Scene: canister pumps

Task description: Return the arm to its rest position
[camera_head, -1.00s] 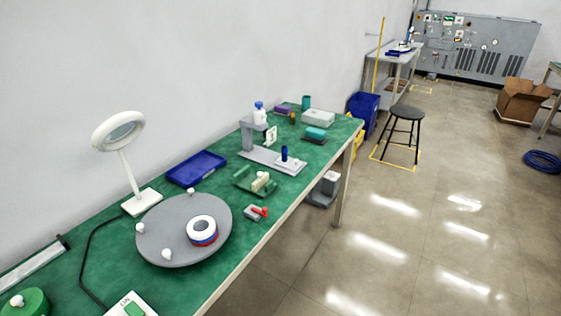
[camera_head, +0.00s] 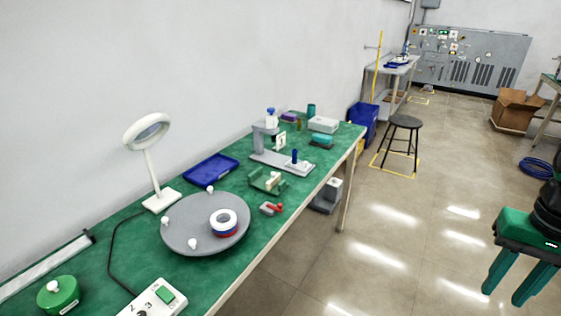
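My gripper (camera_head: 504,296) hangs at the right edge of the head view, with a green body under a black wrist. Its two green fingers point down, spread apart with bare floor showing between them, and nothing is held. It is over the open floor, to the right of the green workbench (camera_head: 122,262) and well clear of it. The rest of my arm is outside the picture.
On the bench are a grey turntable (camera_head: 180,238) bearing a ringed roll (camera_head: 224,219), a ring lamp (camera_head: 160,198), a blue tray (camera_head: 210,169) and several small fixtures. A black stool (camera_head: 404,122) stands beyond the bench. The floor between bench and gripper is free.

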